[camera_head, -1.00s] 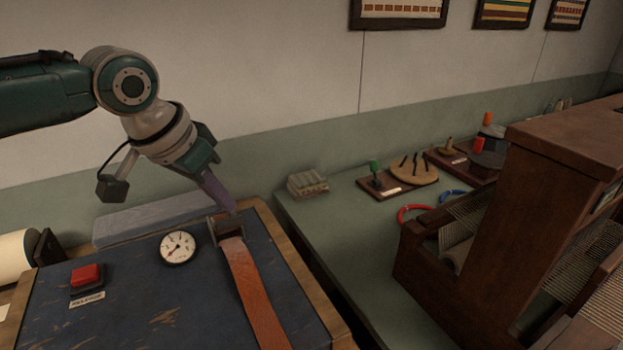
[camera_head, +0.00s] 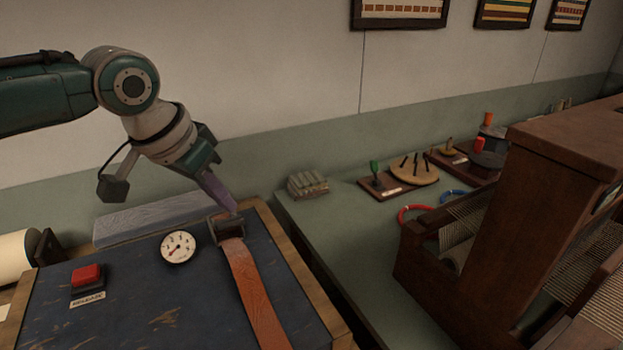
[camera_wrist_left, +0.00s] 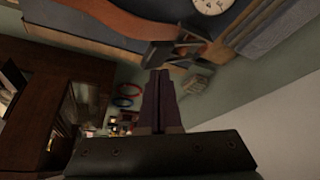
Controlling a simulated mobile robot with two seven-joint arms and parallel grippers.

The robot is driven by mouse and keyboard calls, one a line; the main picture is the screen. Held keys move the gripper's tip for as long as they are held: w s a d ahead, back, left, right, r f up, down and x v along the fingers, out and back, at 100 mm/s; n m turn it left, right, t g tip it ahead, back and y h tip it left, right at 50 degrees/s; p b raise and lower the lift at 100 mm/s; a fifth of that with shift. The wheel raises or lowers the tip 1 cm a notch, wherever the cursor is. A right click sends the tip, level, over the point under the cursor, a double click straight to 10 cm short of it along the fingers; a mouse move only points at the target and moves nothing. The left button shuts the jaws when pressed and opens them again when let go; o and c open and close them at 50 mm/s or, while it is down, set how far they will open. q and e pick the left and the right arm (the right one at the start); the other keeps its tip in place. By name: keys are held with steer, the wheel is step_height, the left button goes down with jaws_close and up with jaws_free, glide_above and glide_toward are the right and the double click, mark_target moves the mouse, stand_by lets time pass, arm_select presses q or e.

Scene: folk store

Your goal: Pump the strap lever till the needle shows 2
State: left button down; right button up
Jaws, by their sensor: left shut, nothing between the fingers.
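The strap lever (camera_head: 228,229) is a metal ratchet buckle on the blue board, with an orange-brown strap (camera_head: 255,290) running from it toward the front. My left gripper (camera_head: 234,210) is shut and empty, its purple fingertips at the far side of the lever; I cannot tell whether they touch it. In the left wrist view the fingers (camera_wrist_left: 158,75) point at the buckle (camera_wrist_left: 175,50). The round white gauge (camera_head: 178,247) lies left of the lever. Its needle points to the lower left, but its numbers are too small to read. My right gripper is not in view.
A red button (camera_head: 86,275) with a label sits at the board's left. A grey-blue block (camera_head: 160,216) lies behind the gauge. The green counter (camera_head: 325,225) to the right holds several small items. A dark wooden loom (camera_head: 490,230) stands further right.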

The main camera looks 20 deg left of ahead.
mark_target(223, 223)
arm_select(q)
steer(key=shift+f, duration=0.1)
stand_by(0.5)
steer(key=shift+s+d+f+b, duration=0.15)
steer(key=shift+f+b, duration=0.65)
steer(key=shift+f, duration=0.45)
steer(key=shift+s+d+f+b, duration=0.15)
steer(key=shift+f+b, duration=0.6)
steer(key=shift+f, duration=0.5)
step_height(223, 223, up, 10)
steer(key=p, duration=1)
steer(key=shift+f, duration=0.35)
